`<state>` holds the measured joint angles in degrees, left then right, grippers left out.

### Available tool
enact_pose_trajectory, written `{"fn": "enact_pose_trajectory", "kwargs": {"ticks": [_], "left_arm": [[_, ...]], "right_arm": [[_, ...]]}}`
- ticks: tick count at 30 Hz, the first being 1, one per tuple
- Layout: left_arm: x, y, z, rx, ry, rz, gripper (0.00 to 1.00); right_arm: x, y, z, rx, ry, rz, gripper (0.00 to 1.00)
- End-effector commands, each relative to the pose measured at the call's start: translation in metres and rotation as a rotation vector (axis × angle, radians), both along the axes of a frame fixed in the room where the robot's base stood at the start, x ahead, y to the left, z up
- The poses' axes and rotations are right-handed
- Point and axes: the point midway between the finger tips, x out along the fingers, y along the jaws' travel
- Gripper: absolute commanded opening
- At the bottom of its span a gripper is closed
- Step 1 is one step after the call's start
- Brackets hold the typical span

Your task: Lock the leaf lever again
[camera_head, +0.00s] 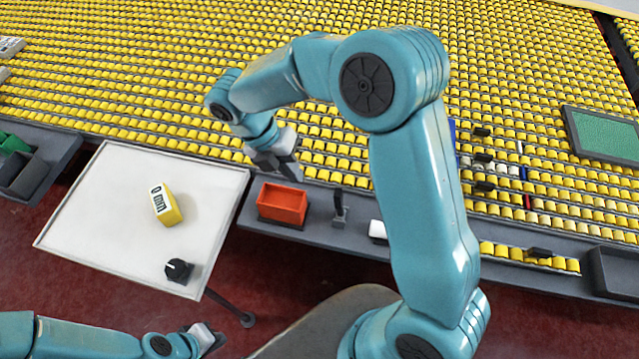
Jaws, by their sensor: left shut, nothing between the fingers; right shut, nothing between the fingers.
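A white leaf (130,215) extends from the front of the machine at the left. A dark lever-like bar (231,307) with a round end sticks out below the leaf's near right corner, over the red floor. I cannot tell whether it is the leaf lever or whether it is locked. My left gripper (212,342) is shut and empty at the bottom, a little below and left of the bar's end in the picture. My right gripper (284,170) is shut and empty above the orange bin, in front of the yellow rows, well away from the bar.
A yellow block (167,206) with a white label and a black knob (178,270) are on the leaf. On the grey rail (355,238) are an orange bin (283,202), a small upright dark part (339,208) and a white block (377,231). Yellow rows fill the back.

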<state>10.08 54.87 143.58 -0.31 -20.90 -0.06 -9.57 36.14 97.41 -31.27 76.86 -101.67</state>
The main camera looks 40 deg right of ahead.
Motion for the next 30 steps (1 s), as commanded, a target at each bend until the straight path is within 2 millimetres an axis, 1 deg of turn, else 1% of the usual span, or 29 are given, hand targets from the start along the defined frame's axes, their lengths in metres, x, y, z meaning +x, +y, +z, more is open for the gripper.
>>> {"fn": "enact_pose_trajectory", "kwargs": {"ticks": [1, 3, 8, 10, 12, 16, 20, 30], "left_arm": [[0.000, 0.000, 0.002, 0.000, 0.000, 0.001, 0.00], [0.000, 0.000, 0.003, 0.000, 0.000, 0.001, 0.00], [0.000, 0.000, 0.006, 0.000, 0.001, 0.001, 0.00], [0.000, 0.000, 0.013, 0.000, 0.002, 0.002, 0.00], [0.000, 0.000, 0.015, 0.000, 0.001, 0.002, 0.00], [0.000, 0.000, 0.017, 0.000, 0.001, 0.002, 0.00], [0.000, 0.000, 0.018, 0.000, 0.001, 0.002, 0.00], [0.000, 0.000, 0.017, 0.000, 0.001, 0.002, 0.00]], "right_arm": [[-0.006, -0.004, -0.010, 0.001, 0.006, -0.001, 0.00], [-0.010, -0.008, -0.024, -0.001, 0.005, -0.002, 0.00], [-0.020, -0.016, -0.054, 0.001, 0.005, -0.002, 0.00], [-0.028, -0.025, -0.048, 0.001, 0.001, -0.002, 0.00], [-0.035, -0.030, -0.048, 0.002, 0.000, -0.002, 0.00], [-0.043, -0.038, -0.048, 0.002, 0.000, 0.000, 0.00], [-0.045, -0.041, -0.048, 0.002, -0.001, 0.001, 0.00], [-0.045, -0.041, -0.048, 0.003, -0.002, 0.002, 0.00]]}}
